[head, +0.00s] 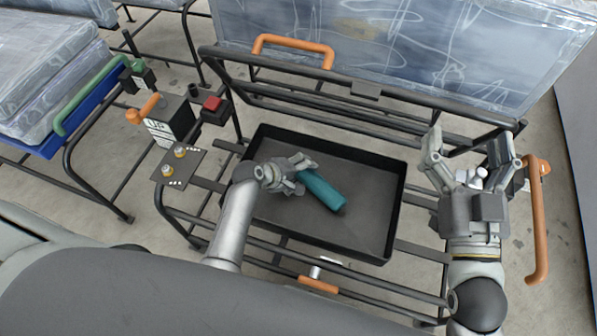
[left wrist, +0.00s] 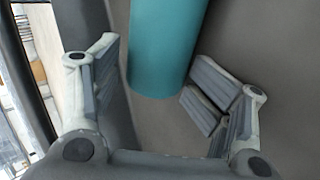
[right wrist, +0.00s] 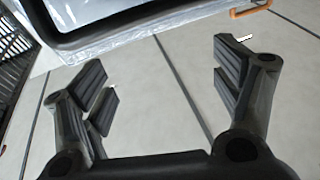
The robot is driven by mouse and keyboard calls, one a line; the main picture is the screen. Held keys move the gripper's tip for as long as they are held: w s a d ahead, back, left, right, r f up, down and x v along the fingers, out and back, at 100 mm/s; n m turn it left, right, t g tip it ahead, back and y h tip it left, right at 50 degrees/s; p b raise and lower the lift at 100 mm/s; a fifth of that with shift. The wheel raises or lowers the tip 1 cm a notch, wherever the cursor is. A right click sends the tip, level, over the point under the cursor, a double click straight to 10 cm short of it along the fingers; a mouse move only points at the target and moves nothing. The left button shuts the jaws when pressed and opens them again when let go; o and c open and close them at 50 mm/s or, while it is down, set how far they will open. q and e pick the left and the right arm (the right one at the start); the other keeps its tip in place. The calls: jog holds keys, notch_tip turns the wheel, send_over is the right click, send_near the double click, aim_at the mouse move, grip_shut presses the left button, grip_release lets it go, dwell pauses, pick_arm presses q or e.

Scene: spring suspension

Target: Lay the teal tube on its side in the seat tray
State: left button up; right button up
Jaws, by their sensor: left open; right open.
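The teal tube (head: 322,190) lies on its side on the floor of the black seat tray (head: 370,252), slanting from upper left to lower right. My left gripper (head: 296,180) is inside the tray at the tube's upper left end. In the left wrist view the tube (left wrist: 165,45) runs away between the open fingers of the left gripper (left wrist: 155,95), with a gap on the right side. Whether the left finger touches it I cannot tell. My right gripper (head: 470,160) is open and empty, outside the tray to the right. The right wrist view shows nothing between its fingers (right wrist: 165,90).
An orange handle (head: 295,45) is on the frame behind the tray, and another orange handle (head: 538,220) stands at the right. A box with a red button (head: 213,108) and a plate with yellow knobs (head: 178,165) sit at the left. The tray's right part is clear.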

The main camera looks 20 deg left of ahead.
pick_arm(q)
jog(key=v, duration=1.2)
dwell(0.5)
